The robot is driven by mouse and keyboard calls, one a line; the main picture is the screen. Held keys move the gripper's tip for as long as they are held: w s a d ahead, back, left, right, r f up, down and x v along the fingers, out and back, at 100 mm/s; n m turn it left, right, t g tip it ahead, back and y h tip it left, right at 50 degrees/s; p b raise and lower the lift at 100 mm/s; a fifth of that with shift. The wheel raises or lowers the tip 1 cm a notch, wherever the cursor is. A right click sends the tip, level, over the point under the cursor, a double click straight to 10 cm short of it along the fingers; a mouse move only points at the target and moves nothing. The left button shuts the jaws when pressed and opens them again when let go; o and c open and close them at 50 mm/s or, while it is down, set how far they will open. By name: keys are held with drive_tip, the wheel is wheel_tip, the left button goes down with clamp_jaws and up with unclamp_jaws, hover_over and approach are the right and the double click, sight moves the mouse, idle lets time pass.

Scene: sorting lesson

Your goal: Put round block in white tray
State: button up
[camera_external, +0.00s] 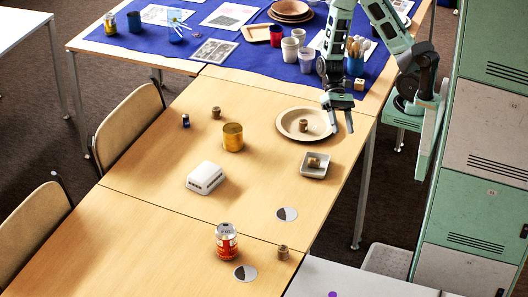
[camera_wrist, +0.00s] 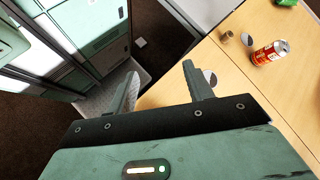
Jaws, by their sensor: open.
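The small white tray (camera_external: 312,176) stands on the wooden table below my gripper in the external view, with a small brown block (camera_external: 313,162) in it. Several small brown round-looking blocks are about: one on the round tan plate (camera_external: 285,122), one (camera_external: 216,112) further left, and one (camera_external: 283,252) near the can. The last also shows in the wrist view (camera_wrist: 227,36). Which of them is the task's round block I cannot tell. My gripper (camera_external: 338,116) is open and empty above the table by the plate's right edge; its fingers show in the wrist view (camera_wrist: 160,84).
A red-white can (camera_external: 227,242), white box (camera_external: 205,177), gold cup (camera_external: 233,137) and small blue item (camera_external: 186,120) stand on the table. Two dark-and-light discs (camera_external: 287,214) lie flat. Cups and plates crowd the blue cloth (camera_external: 135,42) behind. Lockers (camera_external: 480,150) stand at right.

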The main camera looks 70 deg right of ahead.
drive_tip(key=s+a+r+n+t+h, duration=0.3)
drive_tip(key=r+n+t+h, duration=0.3)
drive_tip(key=n, duration=0.7)
wheel_tip(320, 180, up, 3)
drive_tip(key=shift+s+f+h, duration=0.1)
drive_tip(key=shift+s+h, duration=0.2)
drive_tip(key=shift+h, duration=0.5)
